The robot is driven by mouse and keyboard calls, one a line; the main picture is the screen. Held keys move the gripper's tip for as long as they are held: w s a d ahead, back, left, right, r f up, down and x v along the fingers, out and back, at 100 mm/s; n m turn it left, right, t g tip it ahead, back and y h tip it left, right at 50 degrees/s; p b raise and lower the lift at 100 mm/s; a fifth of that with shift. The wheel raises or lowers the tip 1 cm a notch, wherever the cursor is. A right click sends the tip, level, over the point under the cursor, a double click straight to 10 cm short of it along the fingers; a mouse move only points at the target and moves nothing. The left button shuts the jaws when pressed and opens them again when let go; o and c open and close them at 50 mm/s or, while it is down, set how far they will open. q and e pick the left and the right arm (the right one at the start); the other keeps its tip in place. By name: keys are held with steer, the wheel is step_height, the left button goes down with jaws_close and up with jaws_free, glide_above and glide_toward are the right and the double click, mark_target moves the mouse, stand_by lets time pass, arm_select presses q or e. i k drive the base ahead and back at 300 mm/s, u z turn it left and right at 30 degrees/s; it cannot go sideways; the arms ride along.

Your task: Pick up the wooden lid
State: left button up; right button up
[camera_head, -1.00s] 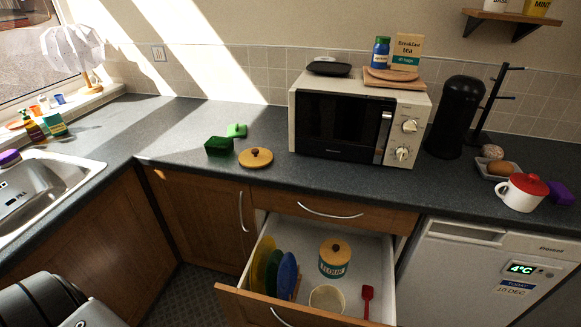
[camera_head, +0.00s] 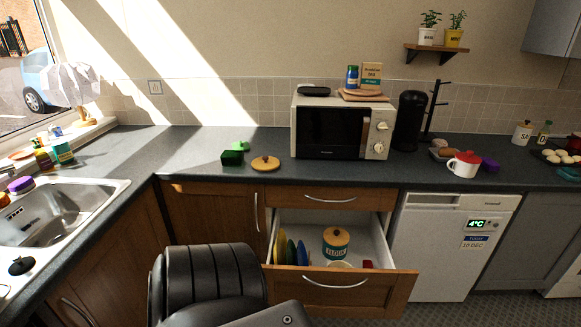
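A second wooden lid (camera_head: 337,235) sits on the flour canister (camera_head: 336,251) inside the open drawer. A black arm part of mine fills the bottom centre. No fingertips of either gripper show in the head view.
The drawer (camera_head: 335,285) stands open below the counter, with several plates (camera_head: 280,247) and a red-handled item (camera_head: 367,265). The microwave (camera_head: 343,127) is right of the lid. The sink (camera_head: 60,205) is at left. Bare counter (camera_head: 195,145) lies left of the green items.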

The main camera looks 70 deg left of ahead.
mark_target(265, 162)
steer(key=u, duration=0.05)
steer(key=i, duration=1)
steer(key=u, duration=0.35)
steer(key=i, duration=0.9)
steer(key=u, duration=1.35)
steer(key=i, duration=0.8)
steer(key=u, duration=0.9)
